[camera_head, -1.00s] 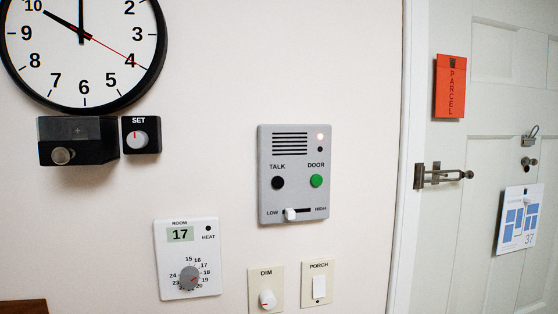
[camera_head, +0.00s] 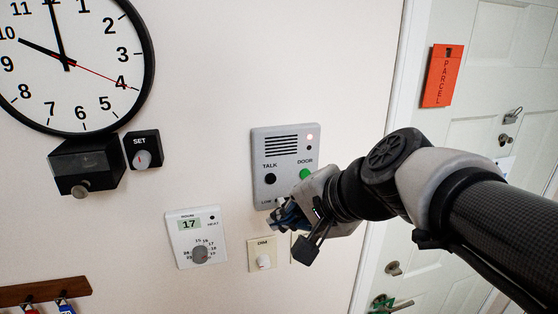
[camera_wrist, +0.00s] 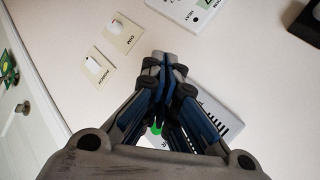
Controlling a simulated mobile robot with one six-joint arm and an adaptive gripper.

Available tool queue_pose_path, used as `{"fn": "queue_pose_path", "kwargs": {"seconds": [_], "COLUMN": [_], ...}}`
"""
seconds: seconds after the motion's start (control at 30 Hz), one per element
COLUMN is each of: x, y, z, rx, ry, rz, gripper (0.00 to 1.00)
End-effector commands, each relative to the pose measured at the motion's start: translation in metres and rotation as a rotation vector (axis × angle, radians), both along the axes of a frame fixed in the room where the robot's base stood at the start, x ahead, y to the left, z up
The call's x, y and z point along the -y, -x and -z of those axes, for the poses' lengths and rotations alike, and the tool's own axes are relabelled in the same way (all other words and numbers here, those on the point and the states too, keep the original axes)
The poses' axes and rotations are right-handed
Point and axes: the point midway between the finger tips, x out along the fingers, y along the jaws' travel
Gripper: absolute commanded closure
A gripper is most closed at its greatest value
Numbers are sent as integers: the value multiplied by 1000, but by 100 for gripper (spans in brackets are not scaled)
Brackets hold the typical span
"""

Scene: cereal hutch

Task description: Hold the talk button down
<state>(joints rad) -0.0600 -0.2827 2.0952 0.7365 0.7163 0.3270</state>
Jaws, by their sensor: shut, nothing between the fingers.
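The grey intercom panel (camera_head: 262,158) is on the wall in the head view, with a speaker grille and a lit pinkish lamp at its upper right. Its black talk button (camera_head: 270,179) shows at the left and stands clear of my gripper. My gripper (camera_head: 279,217) is shut and empty, in front of the panel's lower edge, covering the slider there. In the wrist view my gripper (camera_wrist: 166,60) hides much of the panel (camera_wrist: 222,112); the talk button is hidden there.
A thermostat (camera_head: 183,252) and a dimmer plate (camera_head: 254,256) are below the panel. The porch switch is mostly hidden in the head view but its plate (camera_wrist: 95,72) shows in the wrist view. A clock (camera_head: 139,82), a black box (camera_head: 85,165) and a set knob (camera_head: 143,160) are left.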

Motion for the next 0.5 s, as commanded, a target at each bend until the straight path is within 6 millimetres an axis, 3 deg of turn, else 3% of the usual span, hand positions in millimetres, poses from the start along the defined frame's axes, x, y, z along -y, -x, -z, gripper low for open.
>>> {"fn": "queue_pose_path", "kwargs": {"seconds": [0.27,0.5], "x": [-1,-10], "y": [-4,-32], "z": [0,0], "rx": [0,-2], "ry": [2,3], "rz": [-2,-3], "gripper": [100,100]}}
